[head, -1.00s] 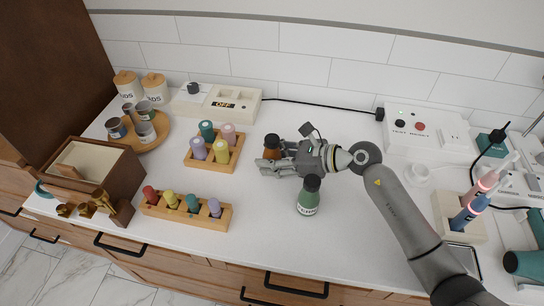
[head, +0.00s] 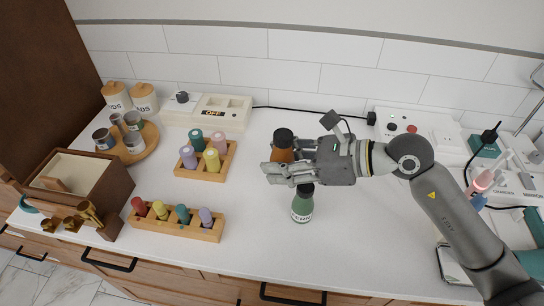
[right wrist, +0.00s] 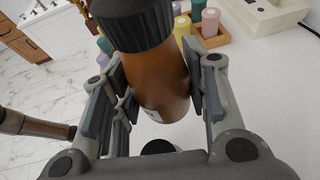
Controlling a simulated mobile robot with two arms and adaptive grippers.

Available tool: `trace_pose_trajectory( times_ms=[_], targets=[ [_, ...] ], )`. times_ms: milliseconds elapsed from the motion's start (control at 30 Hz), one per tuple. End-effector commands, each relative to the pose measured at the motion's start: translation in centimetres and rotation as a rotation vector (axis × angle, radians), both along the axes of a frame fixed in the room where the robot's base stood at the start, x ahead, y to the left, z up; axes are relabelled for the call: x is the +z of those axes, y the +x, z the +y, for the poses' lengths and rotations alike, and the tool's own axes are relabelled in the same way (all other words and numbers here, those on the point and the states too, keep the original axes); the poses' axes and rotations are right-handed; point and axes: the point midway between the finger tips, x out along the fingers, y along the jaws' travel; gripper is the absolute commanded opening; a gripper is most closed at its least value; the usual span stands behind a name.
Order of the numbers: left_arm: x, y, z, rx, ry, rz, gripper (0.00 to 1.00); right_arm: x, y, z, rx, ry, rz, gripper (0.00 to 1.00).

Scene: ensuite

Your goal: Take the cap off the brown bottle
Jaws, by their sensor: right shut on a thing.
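The brown bottle (head: 282,156) has its black cap (head: 284,136) on and stands about upright. My right gripper (head: 284,163) is shut around the bottle's body, below the cap, and appears to hold it above the counter. In the right wrist view the amber bottle (right wrist: 160,80) sits between both fingers, with its ribbed black cap (right wrist: 135,22) above them and clear of them. The bottle's lower part is partly hidden by the fingers in the head view. My left gripper is not in view.
A green bottle (head: 302,204) with a dark cap stands just in front of my right gripper. Wooden racks with coloured bottles (head: 178,226) (head: 216,173) and a wooden box (head: 115,190) are on the left. Chargers and devices crowd the right. The counter's middle front is clear.

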Motion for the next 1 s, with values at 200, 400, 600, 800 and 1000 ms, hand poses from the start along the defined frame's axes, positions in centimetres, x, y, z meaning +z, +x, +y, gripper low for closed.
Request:
trace_pose_trajectory(
  times_ms=[200,400,600,800,1000],
  targets=[
    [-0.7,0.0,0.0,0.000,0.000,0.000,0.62,1.2,-2.7,-1.1,0.000,-0.002,-0.003,0.10],
    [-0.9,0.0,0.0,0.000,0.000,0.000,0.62,1.9,-4.0,-1.7,0.001,0.000,-0.002,0.10],
    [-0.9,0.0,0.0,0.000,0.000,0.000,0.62,2.2,-4.4,-1.8,0.000,0.001,-0.001,0.10],
    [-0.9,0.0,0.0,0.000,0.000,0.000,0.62,2.2,-4.4,-1.8,0.000,0.001,-0.001,0.10],
    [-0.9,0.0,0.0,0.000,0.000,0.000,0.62,2.2,-4.4,-1.8,0.000,0.002,-0.002,0.17]
  ],
)
